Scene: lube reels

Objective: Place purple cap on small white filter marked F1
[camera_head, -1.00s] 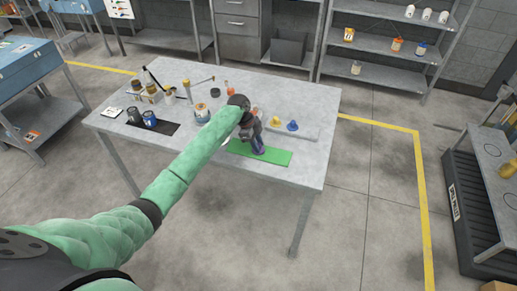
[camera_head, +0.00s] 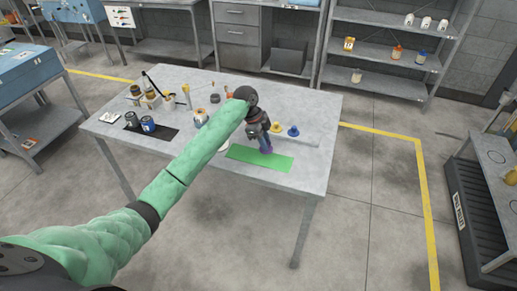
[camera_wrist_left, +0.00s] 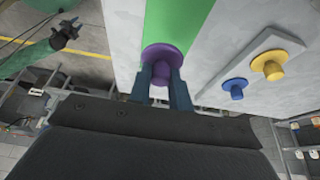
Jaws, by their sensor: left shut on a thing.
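My left gripper (camera_head: 266,144) is over the far edge of the green mat (camera_head: 258,158) on the table, pointing down. In the left wrist view, its two dark fingers (camera_wrist_left: 162,82) are shut on a purple cap (camera_wrist_left: 162,56), above the green strip. A bit of purple also shows at the fingertips in the head view. A small white thing (camera_head: 222,146) shows beside my left forearm, partly hidden; I cannot read a mark on it or tell if it is the F1 filter. My right gripper (camera_wrist_left: 68,30) shows at the upper left of the left wrist view, its opening unclear.
A blue cap (camera_head: 293,131) and a yellow cap (camera_head: 277,127) stand on a grey plate right of my gripper. Dark and blue cans (camera_head: 148,123) stand on a black mat at the left. Several bottles and tools stand at the back left. The table's right end is clear.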

